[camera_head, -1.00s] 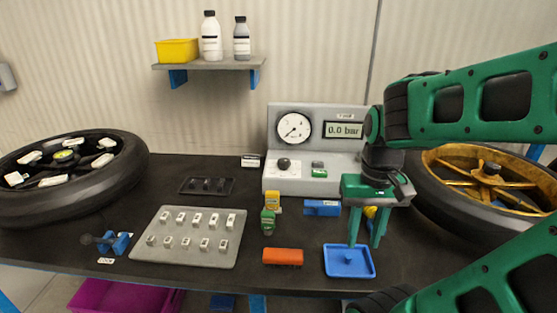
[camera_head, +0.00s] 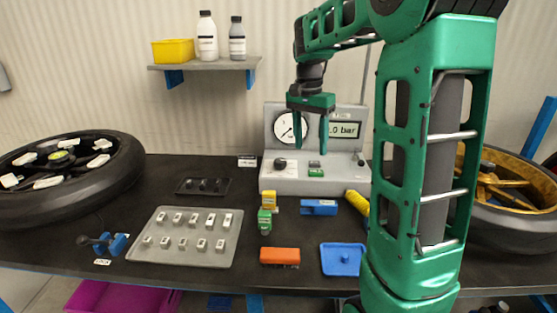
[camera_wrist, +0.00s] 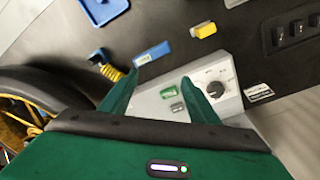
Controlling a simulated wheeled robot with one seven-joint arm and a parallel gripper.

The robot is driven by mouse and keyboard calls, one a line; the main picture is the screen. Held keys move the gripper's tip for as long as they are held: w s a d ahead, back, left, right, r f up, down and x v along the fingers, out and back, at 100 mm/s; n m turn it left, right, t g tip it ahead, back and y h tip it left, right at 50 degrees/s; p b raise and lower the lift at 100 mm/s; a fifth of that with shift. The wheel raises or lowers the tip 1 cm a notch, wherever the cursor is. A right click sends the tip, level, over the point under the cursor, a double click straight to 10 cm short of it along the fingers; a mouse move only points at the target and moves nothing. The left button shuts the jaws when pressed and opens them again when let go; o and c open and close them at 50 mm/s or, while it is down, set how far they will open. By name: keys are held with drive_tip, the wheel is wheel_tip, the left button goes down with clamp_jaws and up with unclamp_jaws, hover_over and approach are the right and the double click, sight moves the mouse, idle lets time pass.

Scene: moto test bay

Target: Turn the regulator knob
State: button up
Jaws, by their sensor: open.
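The regulator knob (camera_head: 280,163) is a round dark knob on the left of the grey gauge unit's sloped front (camera_head: 270,184). It also shows in the wrist view (camera_wrist: 215,89), on a white dial plate, just right of the right finger. My gripper (camera_head: 309,152) is open and empty, pointing down over the unit, up and to the right of the knob. In the wrist view my gripper (camera_wrist: 166,78) spans the unit's green button (camera_wrist: 168,93).
A blue block (camera_head: 319,207), a yellow coiled item (camera_head: 357,202), green and yellow pieces, an orange block (camera_head: 280,256) and a blue tray (camera_head: 342,259) lie in front of the unit. A shelf (camera_head: 205,66) with bottles hangs above left.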

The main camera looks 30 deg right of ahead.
sight(280, 160)
drive_tip(key=w+d+f+m+y, duration=0.1)
drive_tip(key=w+f+m, duration=0.15)
drive_tip(key=w, duration=0.65)
drive_tip(key=w+f+m, duration=0.1)
drive_tip(key=w+m, duration=0.2)
drive_tip(key=w, duration=0.6)
drive_tip(key=shift+n, duration=0.25)
wheel_tip(280, 160, down, 11)
drive_tip(key=shift+r, duration=0.15)
drive_tip(key=c, duration=1)
drive_tip(key=shift+c, duration=0.2)
